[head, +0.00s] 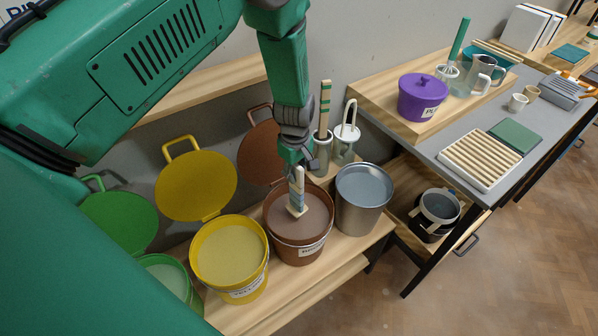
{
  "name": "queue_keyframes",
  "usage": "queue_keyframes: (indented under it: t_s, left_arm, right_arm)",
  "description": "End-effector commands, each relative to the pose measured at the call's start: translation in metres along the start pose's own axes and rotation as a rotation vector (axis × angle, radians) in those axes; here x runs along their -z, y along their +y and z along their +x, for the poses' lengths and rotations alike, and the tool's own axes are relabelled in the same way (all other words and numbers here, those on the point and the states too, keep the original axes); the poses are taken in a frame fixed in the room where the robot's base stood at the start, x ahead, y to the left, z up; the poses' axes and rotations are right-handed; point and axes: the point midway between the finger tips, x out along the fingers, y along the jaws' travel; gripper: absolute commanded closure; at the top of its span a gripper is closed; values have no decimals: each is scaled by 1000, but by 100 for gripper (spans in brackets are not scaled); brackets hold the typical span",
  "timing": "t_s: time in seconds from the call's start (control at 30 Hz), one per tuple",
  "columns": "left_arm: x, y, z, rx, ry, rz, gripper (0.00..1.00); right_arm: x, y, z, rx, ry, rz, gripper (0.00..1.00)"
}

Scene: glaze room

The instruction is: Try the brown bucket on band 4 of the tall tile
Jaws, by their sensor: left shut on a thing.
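My left gripper (296,160) points down over the brown bucket (301,254) and is shut on the tall tile (297,192). The tile is narrow and upright, pale with blue bands, and has a small foot at its lower end. The foot shows against the brownish glaze inside the bucket; I cannot tell whether it touches the surface. The gripper covers the tile's top. The brown bucket is open, its label partly readable, and its brown lid (259,146) stands behind it. My right gripper is not in view.
The yellow bucket (230,284) and green bucket (176,270) stand open to the left. A metal bucket (362,202) stands close on the right. Behind are a banded stick (325,108) in a metal holder and a white-handled tool (348,128). A grey table (448,140) holds a purple pot (422,97).

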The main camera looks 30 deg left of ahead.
Motion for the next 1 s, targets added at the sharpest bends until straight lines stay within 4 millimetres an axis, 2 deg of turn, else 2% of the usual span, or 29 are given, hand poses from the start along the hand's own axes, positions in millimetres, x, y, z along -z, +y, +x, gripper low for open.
queue_keyframes:
  t_s: [0.03, 0.33, 0.8, 1.0]
  left_arm:
    - [-2, 1, 12, -1, 2, 2, 100]
    - [-6, 2, 54, 0, 7, 1, 100]
    - [-2, 1, 127, -1, 1, 0, 100]
    - [-4, 2, 152, -2, 4, 2, 100]
  right_arm:
    - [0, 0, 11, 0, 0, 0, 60]
    - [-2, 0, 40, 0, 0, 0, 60]
    - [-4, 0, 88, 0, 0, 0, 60]
    - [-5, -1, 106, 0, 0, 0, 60]
